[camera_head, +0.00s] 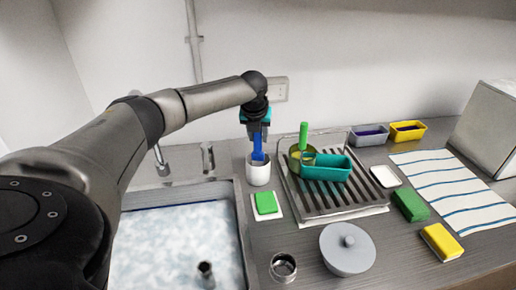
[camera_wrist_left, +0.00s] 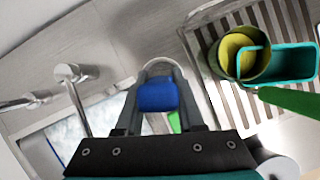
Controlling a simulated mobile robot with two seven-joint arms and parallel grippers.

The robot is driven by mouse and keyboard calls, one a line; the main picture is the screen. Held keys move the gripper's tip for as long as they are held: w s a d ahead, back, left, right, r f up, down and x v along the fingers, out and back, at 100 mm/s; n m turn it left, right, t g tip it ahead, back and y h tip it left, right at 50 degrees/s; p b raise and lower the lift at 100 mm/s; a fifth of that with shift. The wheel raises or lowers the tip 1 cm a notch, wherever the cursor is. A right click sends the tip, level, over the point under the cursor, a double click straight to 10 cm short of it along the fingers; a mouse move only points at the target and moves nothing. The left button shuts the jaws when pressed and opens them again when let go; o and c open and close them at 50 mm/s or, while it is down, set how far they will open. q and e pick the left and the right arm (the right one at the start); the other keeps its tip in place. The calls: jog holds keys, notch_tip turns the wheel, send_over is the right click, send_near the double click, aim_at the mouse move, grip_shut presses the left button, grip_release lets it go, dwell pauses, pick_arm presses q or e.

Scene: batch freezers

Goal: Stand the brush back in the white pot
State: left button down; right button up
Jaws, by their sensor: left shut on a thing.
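The blue brush (camera_head: 258,151) is upright in the head view, its lower end at the mouth of the white pot (camera_head: 258,173). How deep it reaches inside is hidden by the pot wall. My left gripper (camera_head: 257,134) is above the pot and shut on the upper part of the brush. In the left wrist view the blue end of the brush (camera_wrist_left: 157,96) sits between the fingers of my left gripper (camera_wrist_left: 158,88), and a pale rim of the pot (camera_wrist_left: 161,63) shows just beyond. My right gripper is not in view.
A sink (camera_head: 170,245) with foamy water lies left of the pot. A drying rack (camera_head: 335,199) with a teal tray (camera_head: 328,170) and yellow-green cup stands right. A green sponge (camera_head: 266,202) lies in front. A grey lid (camera_head: 347,250) and metal ring (camera_head: 283,267) are nearer.

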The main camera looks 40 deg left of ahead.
aim_at(258, 141)
pick_arm(q)
jog(key=shift+f, duration=2.1)
jog(key=shift+f, duration=0.1)
jog(key=c, duration=0.5)
grip_release()
jog(key=shift+s+d+r, duration=0.1)
jog(key=shift+s+r, duration=0.05)
jog(key=shift+r, duration=0.45)
jog(key=p+v, duration=0.1)
jog(key=v, duration=1)
